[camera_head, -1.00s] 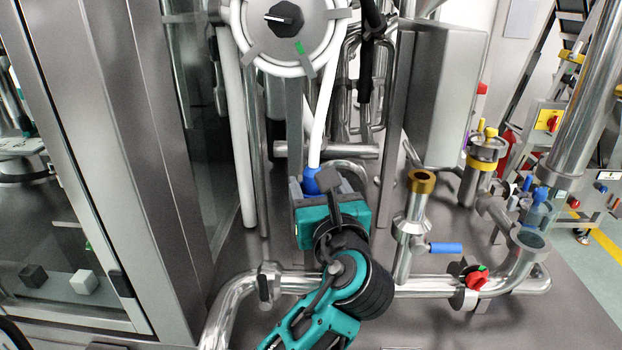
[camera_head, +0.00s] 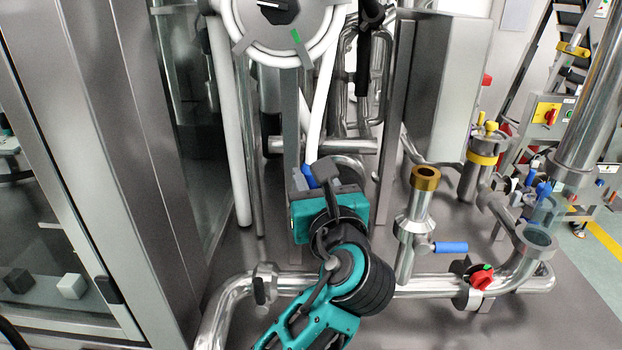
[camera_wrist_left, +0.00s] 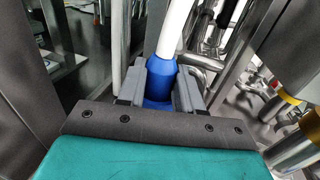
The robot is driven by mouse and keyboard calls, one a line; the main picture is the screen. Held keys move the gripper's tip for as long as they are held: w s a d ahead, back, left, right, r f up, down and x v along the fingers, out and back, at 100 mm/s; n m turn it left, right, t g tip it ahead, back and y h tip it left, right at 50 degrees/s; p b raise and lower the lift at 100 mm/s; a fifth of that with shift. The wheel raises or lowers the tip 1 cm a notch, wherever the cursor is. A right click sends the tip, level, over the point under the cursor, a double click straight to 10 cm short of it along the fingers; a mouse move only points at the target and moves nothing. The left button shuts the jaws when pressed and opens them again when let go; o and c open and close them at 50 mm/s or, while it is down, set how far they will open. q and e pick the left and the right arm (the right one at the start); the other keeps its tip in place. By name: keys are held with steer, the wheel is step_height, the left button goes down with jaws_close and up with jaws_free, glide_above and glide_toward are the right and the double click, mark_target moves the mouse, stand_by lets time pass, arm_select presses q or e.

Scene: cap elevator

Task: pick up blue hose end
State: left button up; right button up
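The blue hose end (camera_wrist_left: 162,77) is a blue cone at the lower end of a white hose. It sits between the two grey fingers of my left gripper (camera_wrist_left: 161,85) in the left wrist view, with no clear gap on either side. The fingers appear shut on it. In the head view my left gripper (camera_head: 312,178) is at the centre, with the blue hose end (camera_head: 309,176) partly hidden behind its right finger. The white hose (camera_head: 320,110) rises from there towards the round housing. My right gripper is not in view.
A round steel housing (camera_head: 285,30) with a black knob stands above. A steel pipe with a brass-coloured top (camera_head: 425,178) and a blue-handled valve (camera_head: 449,247) stands close to the right. A glass-doored cabinet (camera_head: 130,160) bounds the left side.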

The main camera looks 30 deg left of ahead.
arm_select(q)
jaws_close()
steer(key=shift+r+p, duration=1.4)
steer(key=shift+r, duration=3.65)
